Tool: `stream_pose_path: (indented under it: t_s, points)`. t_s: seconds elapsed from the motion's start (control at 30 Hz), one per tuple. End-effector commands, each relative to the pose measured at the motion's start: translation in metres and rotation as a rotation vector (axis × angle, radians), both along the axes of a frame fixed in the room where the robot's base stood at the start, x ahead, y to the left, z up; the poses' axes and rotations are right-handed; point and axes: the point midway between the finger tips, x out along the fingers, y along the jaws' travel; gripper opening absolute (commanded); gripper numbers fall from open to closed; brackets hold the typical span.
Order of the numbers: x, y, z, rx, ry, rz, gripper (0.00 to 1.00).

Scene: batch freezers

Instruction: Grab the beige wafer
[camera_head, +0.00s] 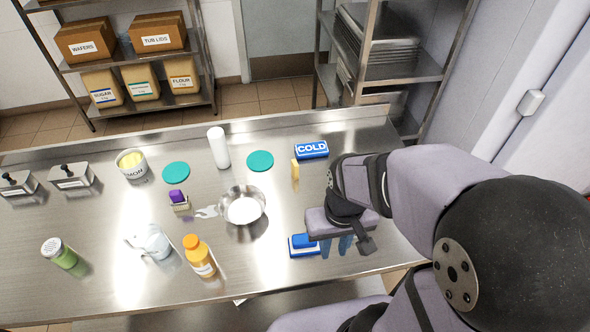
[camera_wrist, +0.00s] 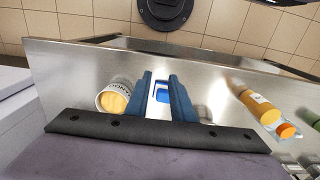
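The beige wafer (camera_head: 295,170) appears as a small, narrow yellowish-beige piece standing on the steel counter in the head view, just left of the blue COLD block. My gripper (camera_head: 335,246) is nearer the counter's front edge, to the right of and well apart from the wafer. Its two blue fingers are parted with nothing between their tips. In the wrist view my gripper (camera_wrist: 167,78) also shows a gap between the fingers, with a blue and white block beyond. I cannot make out the wafer in the wrist view.
The blue and white block (camera_head: 303,246) lies beside my gripper. The COLD block (camera_head: 311,149) and a metal bowl (camera_head: 260,213) are near the wafer. A labelled can (camera_wrist: 115,97) and an orange-capped bottle (camera_wrist: 262,108) flank the fingers in the wrist view.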

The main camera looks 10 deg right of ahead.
Motion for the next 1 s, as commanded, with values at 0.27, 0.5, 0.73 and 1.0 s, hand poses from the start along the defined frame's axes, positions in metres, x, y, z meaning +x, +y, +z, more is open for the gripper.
stream_pose_path:
  t_s: [0.27, 0.5, 0.73, 1.0]
  points:
    - [0.050, -0.010, -0.037, -0.023, -0.144, 0.007, 0.22]
    - [0.147, -0.021, -0.089, -0.042, -0.450, 0.045, 0.22]
    - [0.231, -0.017, -0.122, -0.008, -0.772, 0.096, 0.22]
    - [0.283, -0.003, -0.134, 0.070, -1.061, 0.139, 0.22]
